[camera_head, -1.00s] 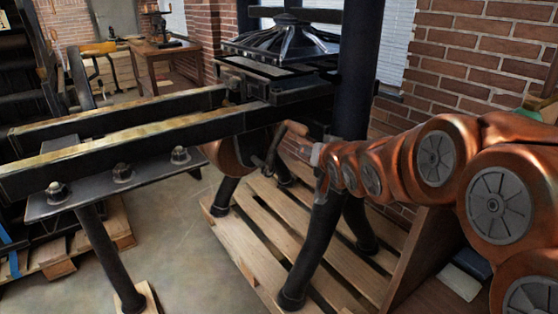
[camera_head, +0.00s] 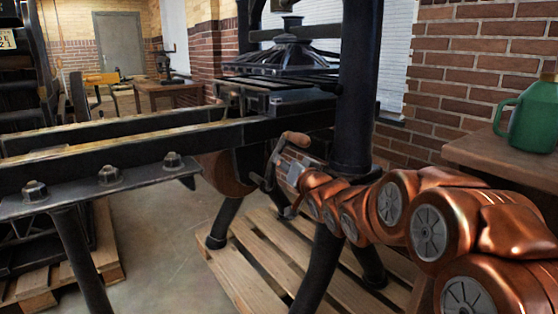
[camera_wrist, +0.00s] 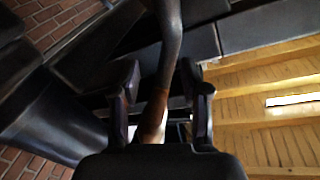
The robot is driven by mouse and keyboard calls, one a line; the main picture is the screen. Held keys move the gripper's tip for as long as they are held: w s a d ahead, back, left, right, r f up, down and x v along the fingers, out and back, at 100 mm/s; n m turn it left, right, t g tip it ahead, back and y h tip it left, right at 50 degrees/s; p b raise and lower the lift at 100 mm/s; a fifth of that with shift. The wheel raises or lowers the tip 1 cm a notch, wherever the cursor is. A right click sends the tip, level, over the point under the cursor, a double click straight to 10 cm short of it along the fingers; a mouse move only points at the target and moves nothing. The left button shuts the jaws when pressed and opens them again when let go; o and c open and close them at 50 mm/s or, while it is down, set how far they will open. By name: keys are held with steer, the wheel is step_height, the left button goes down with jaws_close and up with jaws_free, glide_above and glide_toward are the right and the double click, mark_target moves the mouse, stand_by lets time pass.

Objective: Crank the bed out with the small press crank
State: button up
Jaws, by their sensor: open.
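The small press crank shows in the head view below the rails, with a dark bent arm and a wooden grip (camera_head: 297,138) at its upper end. In the wrist view my gripper (camera_wrist: 161,105) is open, one finger on each side of the crank. The crank's dark arm (camera_wrist: 170,45) runs up the picture from between the fingers, and its brown part (camera_wrist: 154,112) lies between them. Whether a finger touches it I cannot tell. In the head view my fingers are hard to make out beside the crank. The bed (camera_head: 250,92) appears to sit under the dark platen (camera_head: 285,62).
Long rails (camera_head: 120,143) reach left from the press on a bolted leg. A thick black column (camera_head: 355,90) stands close to my arm. The press legs rest on a wooden pallet (camera_head: 265,250).

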steer(key=b+x, duration=0.1)
steer(key=x, duration=0.4)
steer(key=shift+w+f, duration=0.15)
steer(key=shift+w, duration=0.05)
steer(key=shift+w+a, duration=0.2)
steer(key=shift+w, duration=0.15)
jaws_close()
stand_by(0.5)
